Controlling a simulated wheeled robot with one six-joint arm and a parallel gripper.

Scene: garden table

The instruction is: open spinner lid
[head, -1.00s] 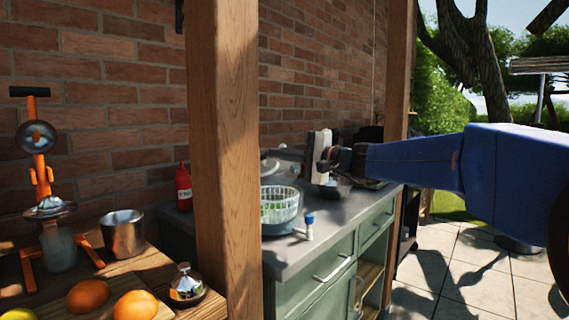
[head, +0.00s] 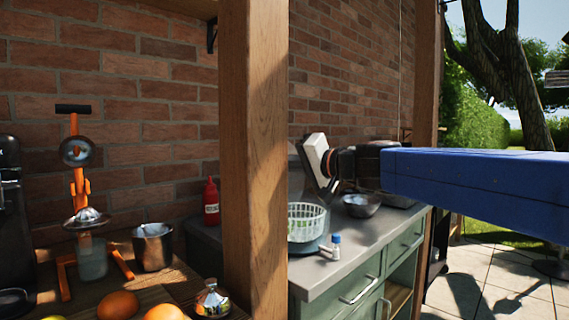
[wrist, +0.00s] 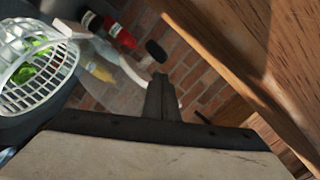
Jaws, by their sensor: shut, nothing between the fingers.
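The salad spinner is a clear bowl with a white slatted basket (head: 307,222) on the grey counter; green leaves show inside it in the wrist view (wrist: 38,65). Its basket is uncovered. The translucent lid (wrist: 120,97) appears raised at the basket's side, with a pale curved strip and a dark knob near it; in the head view it is mostly hidden behind my gripper (head: 306,165). My gripper is tilted above and behind the basket, near the lid. In the wrist view its dark fingers (wrist: 162,82) are shut and empty; I cannot tell whether they touch the lid.
A wooden post (head: 252,150) stands left of the spinner. A red bottle (head: 211,203) stands beyond the post. The brick wall is close behind.

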